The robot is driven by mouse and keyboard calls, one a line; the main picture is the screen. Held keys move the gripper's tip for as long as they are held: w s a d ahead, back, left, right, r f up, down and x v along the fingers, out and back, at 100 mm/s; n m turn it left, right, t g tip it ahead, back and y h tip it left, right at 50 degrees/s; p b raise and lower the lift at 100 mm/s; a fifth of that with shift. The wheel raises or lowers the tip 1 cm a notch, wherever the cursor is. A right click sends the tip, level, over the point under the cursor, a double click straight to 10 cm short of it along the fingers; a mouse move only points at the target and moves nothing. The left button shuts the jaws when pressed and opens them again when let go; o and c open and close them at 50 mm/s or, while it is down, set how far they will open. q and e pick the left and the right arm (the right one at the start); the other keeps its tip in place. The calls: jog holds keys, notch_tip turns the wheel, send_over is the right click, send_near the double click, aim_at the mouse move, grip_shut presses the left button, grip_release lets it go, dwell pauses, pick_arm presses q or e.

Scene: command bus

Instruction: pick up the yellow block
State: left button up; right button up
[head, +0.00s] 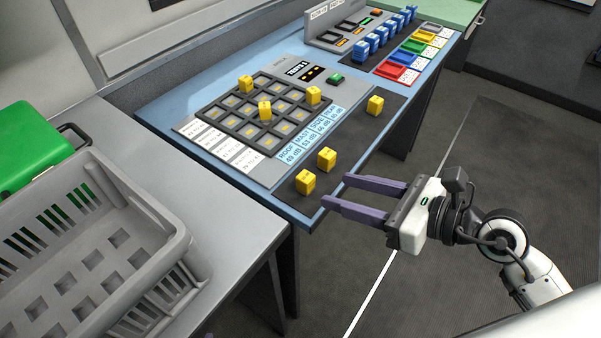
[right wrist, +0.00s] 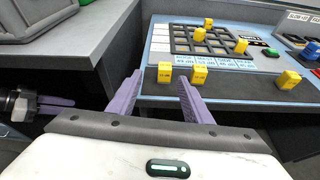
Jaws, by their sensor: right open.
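Several yellow blocks are in view. Three lie on the dark strip along the console's near edge: a near block (head: 305,182), one beside it (head: 326,159) and one farther right (head: 375,105). Three more stand on the grid (head: 245,83). My right gripper (head: 337,190) is open and empty, its purple fingers just off the console edge, pointing toward the two near blocks. In the right wrist view the near block (right wrist: 165,71) appears between the fingertips, beyond them. My left gripper (right wrist: 55,104) shows at the left edge there; its opening is unclear.
The blue console (head: 160,110) also carries blue switches (head: 375,43), a green button (head: 336,79) and coloured tiles (head: 390,69). A grey crate (head: 130,262) and green case (head: 35,145) sit on the grey counter (head: 225,225) at left. Open floor lies right of the console.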

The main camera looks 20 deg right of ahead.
aim_at(312, 183)
jog(key=w, duration=0.1)
jog(key=w+a+f, duration=0.1)
jog(key=w, duration=0.1)
jog(key=shift+w+a+f+n, duration=0.15)
jog(key=shift+f+n, duration=0.25)
jog(key=x, duration=0.6)
jog(key=shift+w+f+p, duration=0.1)
jog(key=shift+f+p, duration=0.25)
jog(key=shift+f, duration=0.1)
jog(key=shift+c, duration=0.2)
jog(key=c, duration=1.1)
